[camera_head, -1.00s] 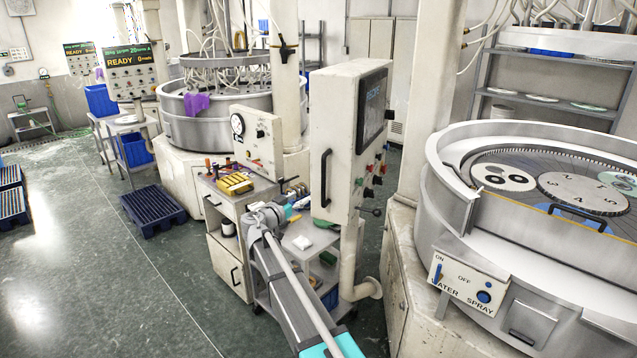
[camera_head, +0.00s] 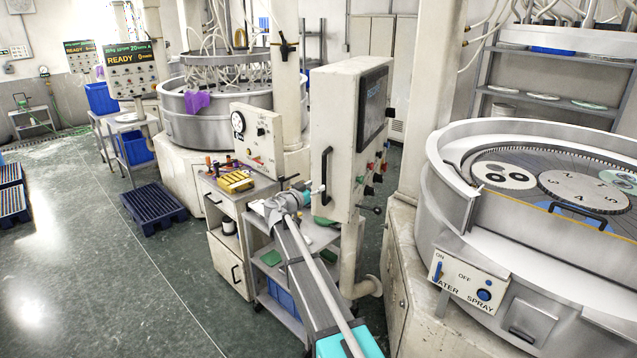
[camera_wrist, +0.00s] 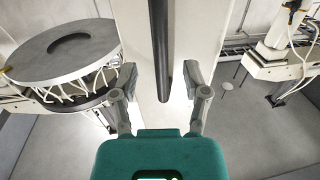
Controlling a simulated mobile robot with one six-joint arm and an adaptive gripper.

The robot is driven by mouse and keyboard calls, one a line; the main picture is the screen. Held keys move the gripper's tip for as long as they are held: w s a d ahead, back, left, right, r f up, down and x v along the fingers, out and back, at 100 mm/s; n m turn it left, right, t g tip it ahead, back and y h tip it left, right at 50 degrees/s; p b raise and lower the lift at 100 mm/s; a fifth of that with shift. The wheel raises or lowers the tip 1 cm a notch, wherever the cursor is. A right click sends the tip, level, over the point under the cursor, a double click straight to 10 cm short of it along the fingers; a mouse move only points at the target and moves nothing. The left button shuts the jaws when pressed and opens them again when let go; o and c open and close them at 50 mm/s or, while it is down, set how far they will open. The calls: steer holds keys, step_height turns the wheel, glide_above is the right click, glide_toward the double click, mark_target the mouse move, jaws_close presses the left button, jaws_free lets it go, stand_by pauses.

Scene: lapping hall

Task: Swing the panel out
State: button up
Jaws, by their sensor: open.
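The panel (camera_head: 341,125) is a tall cream control box on a pale post, with a dark screen on its right-hand face. A black bar handle (camera_head: 324,177) stands upright on its narrow near face. In the head view my gripper (camera_head: 306,195) is by the handle's lower part. In the wrist view the handle (camera_wrist: 160,45) runs down between the two spread fingers of my gripper (camera_wrist: 162,82), in front of the panel's pale face (camera_wrist: 194,30). The fingers are open, with gaps visible on both sides of the handle.
A grey cart (camera_head: 272,270) stands under my arm, beside a cabinet (camera_head: 232,262) with yellow items on top. A gauge box (camera_head: 257,140) is left of the panel. A large round lapping machine (camera_head: 440,200) stands close on the right. The floor at left is mostly clear.

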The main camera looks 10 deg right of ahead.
mark_target(323, 181)
steer(key=shift+x, duration=2.7)
jaws_close()
